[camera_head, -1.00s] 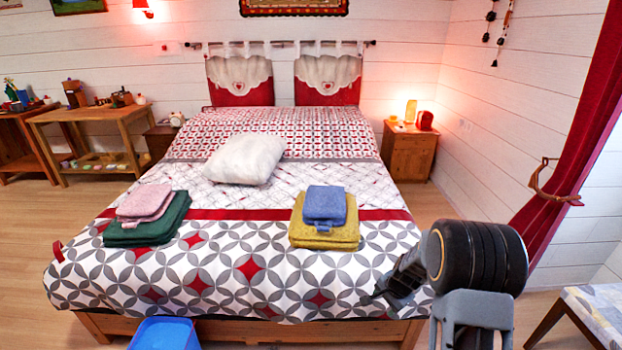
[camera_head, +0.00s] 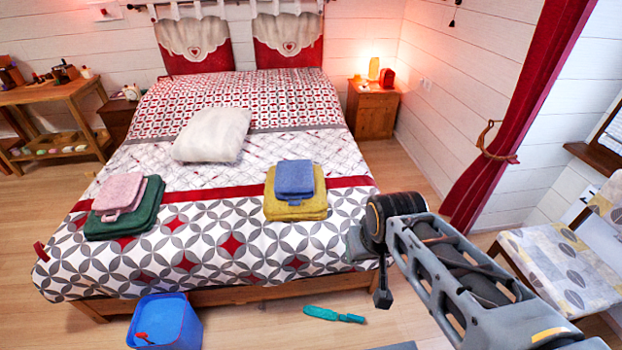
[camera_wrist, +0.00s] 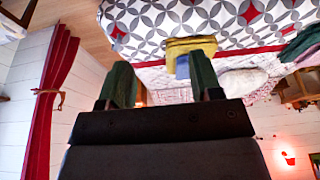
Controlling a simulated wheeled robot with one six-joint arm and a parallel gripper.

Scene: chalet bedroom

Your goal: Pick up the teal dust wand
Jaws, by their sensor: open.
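The teal dust wand (camera_head: 333,314) lies on the wood floor just in front of the foot of the bed, in the lower middle of the head view. My gripper (camera_head: 381,299) hangs to the right of the wand and above the floor in that view; its fingers are hard to make out there. In the wrist view my gripper (camera_wrist: 160,85) shows two green fingers spread apart with nothing between them. The wrist view is upside down, facing the bed and room, and does not show the wand.
A blue bin (camera_head: 166,322) stands on the floor left of the wand. The bed (camera_head: 205,262) with folded towels and a white pillow (camera_head: 212,135) rises behind it. A patterned chair (camera_head: 560,270) is at the right. Floor around the wand is clear.

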